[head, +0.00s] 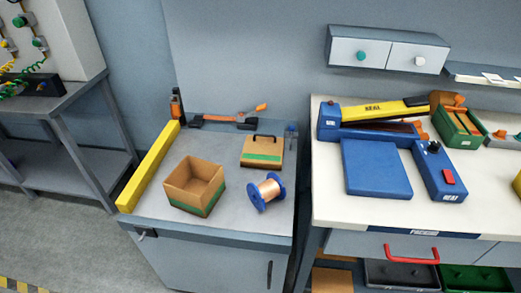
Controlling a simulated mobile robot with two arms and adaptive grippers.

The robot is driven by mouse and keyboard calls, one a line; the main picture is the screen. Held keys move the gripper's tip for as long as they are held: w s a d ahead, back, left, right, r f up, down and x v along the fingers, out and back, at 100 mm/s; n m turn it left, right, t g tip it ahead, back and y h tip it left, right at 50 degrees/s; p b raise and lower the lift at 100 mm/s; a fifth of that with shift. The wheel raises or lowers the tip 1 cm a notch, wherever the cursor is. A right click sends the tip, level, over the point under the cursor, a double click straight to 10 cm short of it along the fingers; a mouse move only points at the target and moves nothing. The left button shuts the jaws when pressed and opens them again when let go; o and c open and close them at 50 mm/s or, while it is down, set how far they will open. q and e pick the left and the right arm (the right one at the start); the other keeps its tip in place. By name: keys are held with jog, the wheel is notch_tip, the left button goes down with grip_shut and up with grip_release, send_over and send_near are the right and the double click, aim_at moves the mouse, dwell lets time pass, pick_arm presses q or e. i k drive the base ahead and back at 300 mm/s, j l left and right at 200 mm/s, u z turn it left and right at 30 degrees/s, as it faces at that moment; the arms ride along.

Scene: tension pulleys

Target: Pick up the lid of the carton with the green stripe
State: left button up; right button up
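An open, empty-looking brown carton (188,194) with a green stripe low on its side stands on the grey cabinet top (235,150). Its lid (261,153) lies apart from it, behind and to the right. The lid is a flat brown square with a green stripe along its front and a dark handle on top. Neither of my grippers is in the head view.
A spool of copper wire (266,191) with blue flanges lies in front of the lid. A yellow bar (150,168) runs along the left edge. Orange and black tools (230,119) lie behind. A white bench (330,205) with a blue sealer (376,168) stands to the right.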

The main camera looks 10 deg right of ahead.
aim_at(265, 151)
jog(key=i+j+z, duration=0.1)
jog(key=z, duration=0.4)
jog(key=i+j+z, duration=0.1)
jog(key=j+z, duration=0.15)
jog(key=z, duration=0.2)
jog(key=j+z, duration=0.2)
jog(key=z, duration=0.3)
jog(key=i+j, duration=0.05)
